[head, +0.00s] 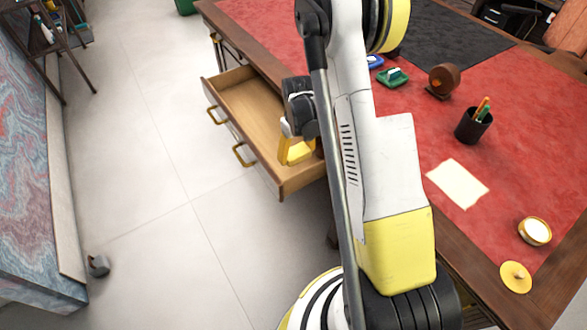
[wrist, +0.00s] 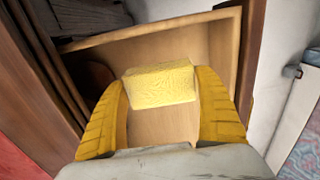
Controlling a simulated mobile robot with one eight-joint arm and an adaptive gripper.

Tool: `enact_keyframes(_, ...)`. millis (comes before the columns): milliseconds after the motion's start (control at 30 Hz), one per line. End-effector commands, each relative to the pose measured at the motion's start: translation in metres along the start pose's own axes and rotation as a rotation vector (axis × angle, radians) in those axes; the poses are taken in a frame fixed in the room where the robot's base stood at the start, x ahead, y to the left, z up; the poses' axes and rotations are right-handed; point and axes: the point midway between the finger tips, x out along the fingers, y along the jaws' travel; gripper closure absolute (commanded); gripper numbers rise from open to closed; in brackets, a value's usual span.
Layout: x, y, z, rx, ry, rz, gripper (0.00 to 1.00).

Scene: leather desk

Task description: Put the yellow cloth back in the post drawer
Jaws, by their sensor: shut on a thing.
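The yellow cloth (wrist: 160,85) is a folded, textured block between the yellow fingers of my gripper (head: 296,153) in the wrist view. My gripper is shut on it. The open wooden drawer (head: 232,88) juts from the desk's left side in the head view, with brass handles on its front. My gripper is over the front right part of this drawer. In the wrist view the drawer's pale floor and walls (wrist: 222,45) lie beyond the cloth. I cannot tell whether the cloth touches the floor. In the head view my gripper and arm mostly hide the cloth.
A dark brown round thing (wrist: 98,76) shows at the drawer's left in the wrist view.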

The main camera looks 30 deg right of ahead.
Motion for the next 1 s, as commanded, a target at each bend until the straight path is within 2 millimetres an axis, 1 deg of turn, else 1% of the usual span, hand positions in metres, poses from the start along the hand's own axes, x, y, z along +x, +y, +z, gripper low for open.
enact_keyframes(33, 0.013, 0.000, 0.000, 0.000, 0.000, 0.000, 0.50)
enact_keyframes(167, 0.026, 0.000, 0.000, 0.000, 0.000, 0.000, 0.50)
enact_keyframes(367, 0.054, 0.000, 0.000, 0.000, 0.000, 0.000, 0.50)
enact_keyframes(433, 0.057, 0.000, 0.000, 0.000, 0.000, 0.000, 0.50)
enact_keyframes(633, 0.054, 0.000, 0.000, 0.000, 0.000, 0.000, 0.50)
enact_keyframes(767, 0.058, 0.000, 0.000, 0.000, 0.000, 0.000, 0.50)
enact_keyframes(800, 0.058, 0.000, 0.000, 0.000, 0.000, 0.000, 0.10)
enact_keyframes(833, 0.058, 0.000, 0.000, 0.000, 0.000, 0.000, 0.01)
enact_keyframes(1000, 0.058, 0.000, 0.000, 0.000, 0.000, 0.000, 0.00)
